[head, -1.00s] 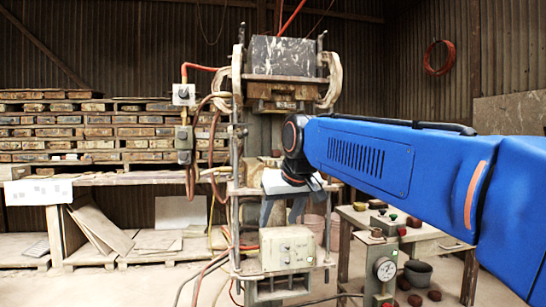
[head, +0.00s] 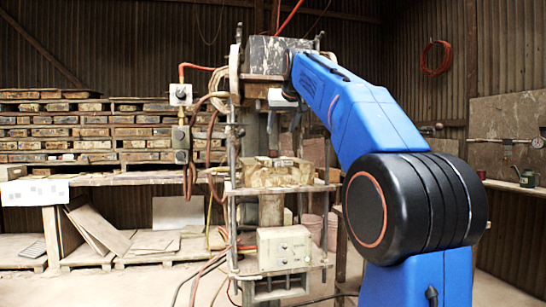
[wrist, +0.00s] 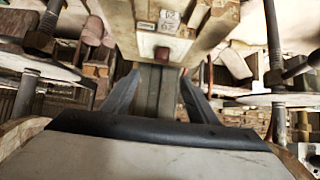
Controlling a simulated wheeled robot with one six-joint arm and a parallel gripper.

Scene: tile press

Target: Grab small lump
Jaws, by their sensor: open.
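A small reddish-brown lump (head: 274,153) sits on top of the pale lower mould block (head: 262,174) in the press. In the wrist view a small dark red piece (wrist: 162,54), likely the same lump, shows beyond my fingertips. My gripper (head: 284,132) points down between the upper and lower press blocks, just above the lump. In the wrist view its two dark fingers (wrist: 160,82) are apart with nothing between them. I cannot tell the exact gap to the lump.
The upper press block (head: 262,60) hangs close above my wrist. Upright rods (head: 234,130) and hoses stand at the left. A grey control box (head: 285,248) is below. Stacked wooden boards (head: 80,130) fill the left background.

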